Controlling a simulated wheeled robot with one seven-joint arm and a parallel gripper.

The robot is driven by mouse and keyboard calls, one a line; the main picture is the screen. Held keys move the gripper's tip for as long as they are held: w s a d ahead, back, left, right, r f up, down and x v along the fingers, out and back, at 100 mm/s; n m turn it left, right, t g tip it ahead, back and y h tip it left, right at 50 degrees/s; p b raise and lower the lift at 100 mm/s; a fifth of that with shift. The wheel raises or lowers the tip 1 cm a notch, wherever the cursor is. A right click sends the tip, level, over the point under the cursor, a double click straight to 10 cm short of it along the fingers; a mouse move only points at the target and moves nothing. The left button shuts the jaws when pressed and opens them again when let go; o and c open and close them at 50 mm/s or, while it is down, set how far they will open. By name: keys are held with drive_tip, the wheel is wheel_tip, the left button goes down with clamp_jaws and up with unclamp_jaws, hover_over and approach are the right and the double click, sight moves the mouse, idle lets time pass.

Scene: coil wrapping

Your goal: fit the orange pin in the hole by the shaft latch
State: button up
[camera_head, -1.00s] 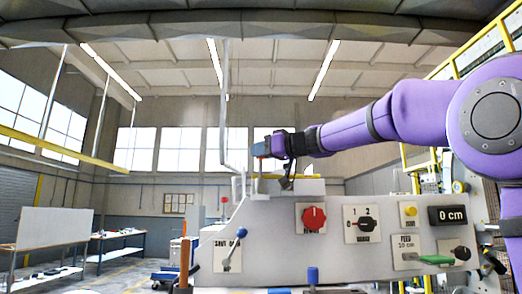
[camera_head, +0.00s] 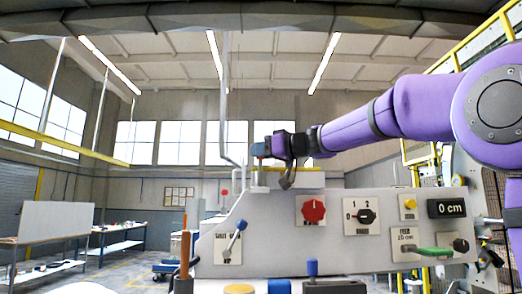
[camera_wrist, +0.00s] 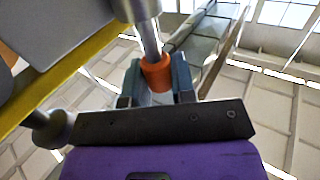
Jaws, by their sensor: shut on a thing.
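My gripper (camera_wrist: 158,84) is shut on the orange pin in the wrist view, with one grey-blue finger on each side. The pin's orange part (camera_wrist: 157,73) shows between the fingers. A grey metal rod (camera_wrist: 149,40) runs up from it to a wider grey cylinder (camera_wrist: 135,8); I cannot tell whether they are joined or only in line. In the head view my gripper (camera_head: 261,150) is above the left part of the white machine panel (camera_head: 280,245), and the pin is too small to make out there. I cannot make out the hole or the shaft latch.
The panel carries a red knob (camera_head: 313,209), a black selector (camera_head: 366,216), a green handle (camera_head: 434,251) and a lever (camera_head: 236,239). An orange-brown post (camera_head: 185,255) stands at its left. In the wrist view a yellow bar (camera_wrist: 60,72) and grey body lie close on the left.

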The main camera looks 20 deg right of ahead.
drive_tip(key=shift+f, duration=0.75)
drive_tip(key=o, duration=1)
drive_tip(key=v, duration=1)
drive_tip(key=shift+s+d, duration=0.2)
drive_tip(key=shift+s, duration=0.1)
